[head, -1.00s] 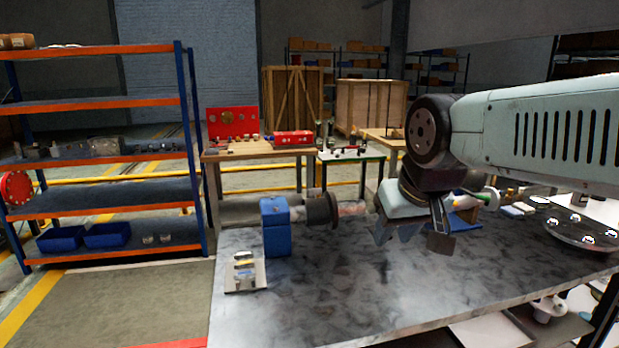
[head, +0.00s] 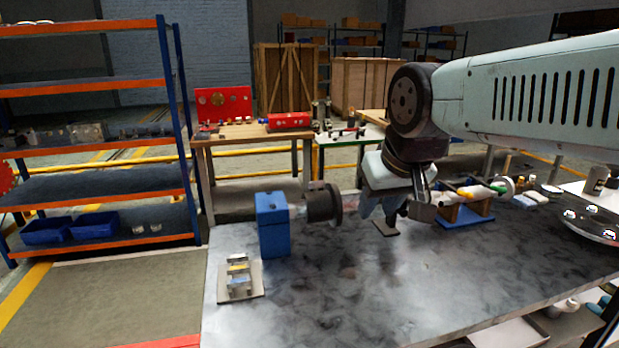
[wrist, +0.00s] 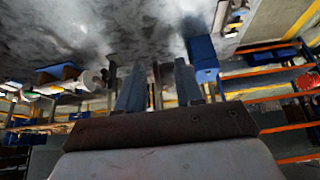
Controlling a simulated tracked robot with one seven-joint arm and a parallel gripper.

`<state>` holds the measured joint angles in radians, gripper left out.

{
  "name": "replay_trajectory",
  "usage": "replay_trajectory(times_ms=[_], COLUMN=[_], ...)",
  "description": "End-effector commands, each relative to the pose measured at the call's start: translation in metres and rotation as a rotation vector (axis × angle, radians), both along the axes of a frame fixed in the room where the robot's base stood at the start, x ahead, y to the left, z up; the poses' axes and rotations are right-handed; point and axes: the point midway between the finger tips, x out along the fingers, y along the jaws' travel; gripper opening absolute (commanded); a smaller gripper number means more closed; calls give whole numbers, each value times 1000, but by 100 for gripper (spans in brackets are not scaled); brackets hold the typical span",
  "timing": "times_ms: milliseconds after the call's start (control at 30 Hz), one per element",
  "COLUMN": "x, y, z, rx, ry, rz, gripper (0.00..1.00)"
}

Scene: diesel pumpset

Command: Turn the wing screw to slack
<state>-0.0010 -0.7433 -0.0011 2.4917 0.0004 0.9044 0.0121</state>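I cannot make out the wing screw for certain in either view. On the grey bench top (head: 350,290) stands a blue block (head: 273,225) with a shaft and a dark round flange (head: 323,203) pointing right. The blue block also shows there (wrist: 202,55), beyond the right finger.
A blue stand (head: 463,217) with tools lying across it is close right of my gripper. A round metal plate with shiny balls (head: 592,228) sits at the right. The front middle of the bench is clear. An orange and blue shelf (head: 95,190) stands left.

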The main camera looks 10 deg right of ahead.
Motion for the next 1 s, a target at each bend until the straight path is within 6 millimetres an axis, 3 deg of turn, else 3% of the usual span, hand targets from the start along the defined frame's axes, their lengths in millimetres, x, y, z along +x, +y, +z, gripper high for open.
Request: replay_trajectory(times_ms=[167, 500, 767, 1000], x=[24, 116, 193, 266], y=[3, -1, -3, -3], z=[15, 54, 65, 59], rx=[57, 227, 315, 359], ry=[39, 172, 266, 336], rz=[-93, -457, -760, -1050], gripper=[36, 36, 36, 36])
